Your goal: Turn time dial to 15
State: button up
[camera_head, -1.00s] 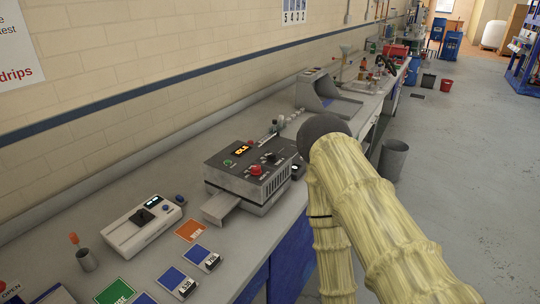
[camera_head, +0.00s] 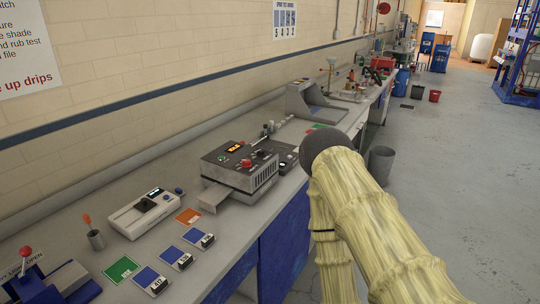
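The dryer (camera_head: 240,168) is a grey box with a dark top panel, standing on the bench at picture centre. An orange lit display (camera_head: 233,149), a green button (camera_head: 222,158), a red knob (camera_head: 246,163) and a black dial (camera_head: 258,154) show on its panel. The labels and the dial's setting are too small to read, so I cannot tell which control is for time. A grey tray (camera_head: 213,197) sticks out of its front. My arm, in a yellow sleeve with a dark rounded joint, rises at the right, apart from the dryer. My gripper does not show.
A white device (camera_head: 146,213), a cup with an orange-tipped tool (camera_head: 96,239), coloured cards (camera_head: 172,256) and a blue press with a red-knobbed lever (camera_head: 55,282) stand on the grey bench. A grey slanted machine (camera_head: 315,104) is behind.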

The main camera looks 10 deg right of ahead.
aim_at(261, 153)
jog(key=z, duration=2.5)
jog(key=i, duration=1.55)
jog(key=u, duration=2.95)
